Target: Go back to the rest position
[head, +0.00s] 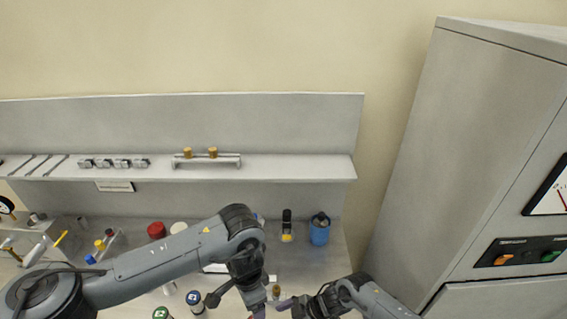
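My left arm reaches in from the left, bends over the bench and points down. Its gripper (258,311) shows a purple fingertip at the bottom edge of the head view. My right arm comes in from the lower right, and its gripper (286,303) shows a purple fingertip close to the left one. A small brown-topped piece (276,291) shows between the two grippers; I cannot tell whether either touches it. The finger gaps are cut off or too small to read.
A blue container (320,229) and a black-and-yellow item (287,227) stand at the bench's back right. A red-lidded jar (156,231) and capped bottles (196,303) are near my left arm. A shelf (270,168) runs above the bench. A large grey cabinet (455,150) stands right.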

